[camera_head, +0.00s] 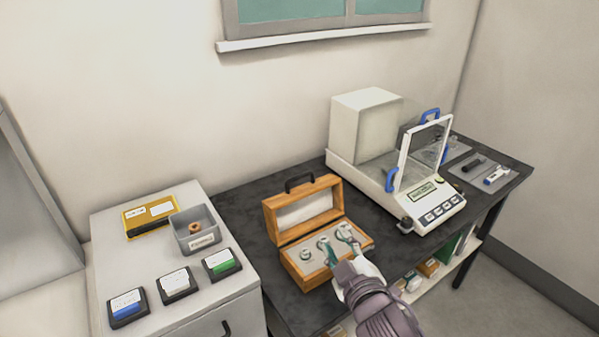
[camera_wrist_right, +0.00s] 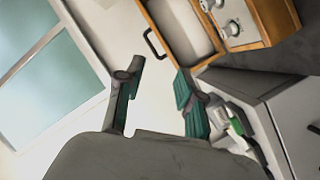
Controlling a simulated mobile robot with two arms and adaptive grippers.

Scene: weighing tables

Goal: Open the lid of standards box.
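The wooden standards box (camera_head: 305,279) stands on the dark table with its lid (camera_head: 303,212) raised upright at the back. A black handle (camera_head: 299,183) sits on the lid's top edge; it also shows in the right wrist view (camera_wrist_right: 152,43). Metal weights (camera_head: 305,256) sit in the box's pale insert. My right gripper (camera_head: 334,238) is over the box's right part in the head view and hides some of it. Its green-padded fingers stand apart with nothing between them in the right wrist view (camera_wrist_right: 159,74). My left gripper is not in view.
A balance (camera_head: 434,205) with a glass shield and blue handles stands to the right. A white cabinet (camera_head: 242,277) at left bears a grey bin (camera_head: 189,238), a yellow case (camera_head: 137,222) and several small labelled boxes. Dark table surface is bare around the standards box.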

